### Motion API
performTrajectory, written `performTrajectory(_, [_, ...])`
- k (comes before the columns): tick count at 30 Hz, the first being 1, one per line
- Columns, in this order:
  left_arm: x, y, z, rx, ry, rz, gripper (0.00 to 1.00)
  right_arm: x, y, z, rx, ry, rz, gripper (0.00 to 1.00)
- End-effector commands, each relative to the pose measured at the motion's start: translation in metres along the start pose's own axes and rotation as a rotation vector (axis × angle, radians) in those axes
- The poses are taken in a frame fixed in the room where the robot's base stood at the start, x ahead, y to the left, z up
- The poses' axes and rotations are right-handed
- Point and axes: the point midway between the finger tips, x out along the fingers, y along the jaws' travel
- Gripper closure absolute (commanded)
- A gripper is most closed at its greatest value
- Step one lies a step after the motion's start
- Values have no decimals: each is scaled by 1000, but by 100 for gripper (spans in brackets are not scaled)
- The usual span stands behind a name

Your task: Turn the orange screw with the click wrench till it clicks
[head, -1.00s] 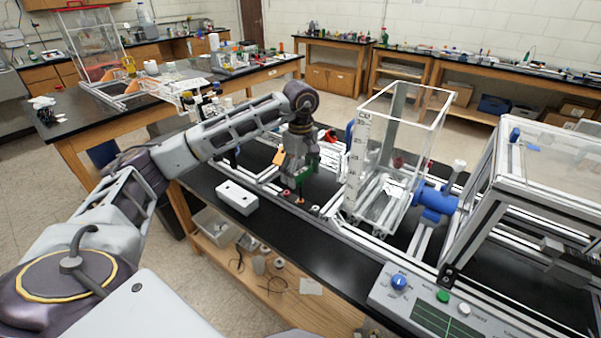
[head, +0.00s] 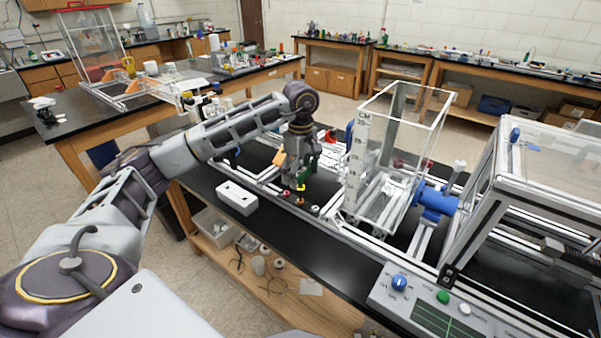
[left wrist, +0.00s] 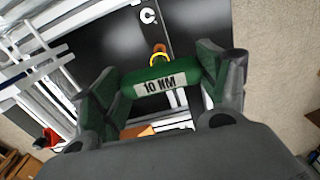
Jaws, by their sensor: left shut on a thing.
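My left gripper (head: 298,183) is shut on the green click wrench (head: 305,175) and points down over the near bench. In the left wrist view the wrench (left wrist: 152,86) lies across between the two fingers, with a "10 NM" label. Just beyond it show a yellow ring and an orange end, likely the orange screw (left wrist: 158,48). In the head view a small orange spot, likely the same screw (head: 300,201), shows just below the gripper. I cannot tell whether the wrench sits on the screw. My right gripper is not in view.
A white block (head: 237,198) with holes lies left of the gripper. A clear box with a scale (head: 392,150) and a blue cylinder (head: 436,200) stand to the right. A control panel (head: 435,310) is at the front right. Aluminium rails run along the black bench.

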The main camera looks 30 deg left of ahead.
Motion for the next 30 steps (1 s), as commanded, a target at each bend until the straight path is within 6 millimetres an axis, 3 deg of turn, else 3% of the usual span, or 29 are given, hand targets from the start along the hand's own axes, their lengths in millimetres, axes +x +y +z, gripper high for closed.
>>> performTrajectory(8, [1,-1,0,2,0,-6,58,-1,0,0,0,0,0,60])
performTrajectory(30, [-28,0,0,2,0,0,58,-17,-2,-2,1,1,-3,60])
